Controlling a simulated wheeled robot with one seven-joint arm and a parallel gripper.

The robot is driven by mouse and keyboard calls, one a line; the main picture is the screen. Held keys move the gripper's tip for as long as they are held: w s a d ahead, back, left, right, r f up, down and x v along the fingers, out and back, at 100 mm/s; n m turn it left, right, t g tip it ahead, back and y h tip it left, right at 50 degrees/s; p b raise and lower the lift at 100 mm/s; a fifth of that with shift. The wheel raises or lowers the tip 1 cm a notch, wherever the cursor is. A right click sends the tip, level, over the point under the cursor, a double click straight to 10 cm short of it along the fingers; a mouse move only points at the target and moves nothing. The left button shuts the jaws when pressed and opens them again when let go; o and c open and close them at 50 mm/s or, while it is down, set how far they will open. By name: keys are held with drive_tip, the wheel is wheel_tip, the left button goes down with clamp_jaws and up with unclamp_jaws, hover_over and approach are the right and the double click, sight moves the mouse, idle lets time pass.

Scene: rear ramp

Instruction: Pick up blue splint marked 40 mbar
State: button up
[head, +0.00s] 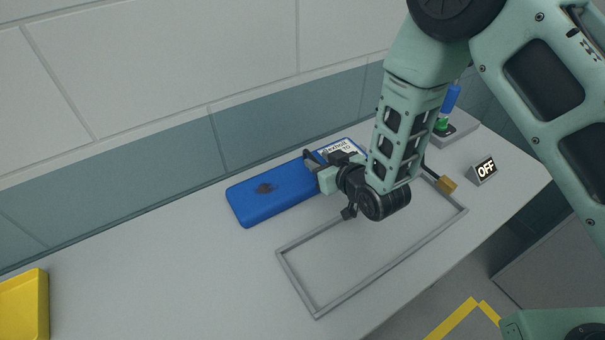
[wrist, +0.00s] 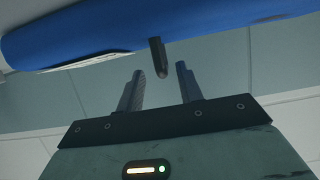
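A long blue splint (head: 275,191) lies on the grey bench near the wall, with a dark patch on its top. A white label with black print (head: 341,149) is at its right end, partly hidden by my arm; I cannot read 40 mbar on it. My gripper (head: 311,160) is at the splint's right part, its fingertips partly hidden. In the wrist view the splint (wrist: 150,28) crosses the top. There my gripper (wrist: 159,72) has its two fingers apart, with a short dark tab (wrist: 158,57) by the splint's edge, between and beyond the tips. Contact is not clear.
A grey rectangular frame (head: 299,286) lies on the bench in front of the splint. A yellow tray (head: 28,305) is at the far left. An OFF sign (head: 485,171), a brass-coloured block (head: 446,184) and a blue-green bottle (head: 449,105) are at right.

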sight(308, 152)
drive_tip(key=p+x, duration=0.1)
drive_tip(key=x, duration=0.1)
drive_tip(key=p+x, duration=0.1)
drive_tip(key=x, duration=0.1)
drive_tip(key=shift+a+r+p, duration=0.2)
drive_tip(key=shift+a+p, duration=0.1)
drive_tip(key=shift+a, duration=0.05)
drive_tip(key=shift+w+a+f, duration=0.15)
drive_tip(key=shift+w+f, duration=0.1)
clamp_jaws()
drive_tip(key=shift+r, duration=0.15)
idle(0.8)
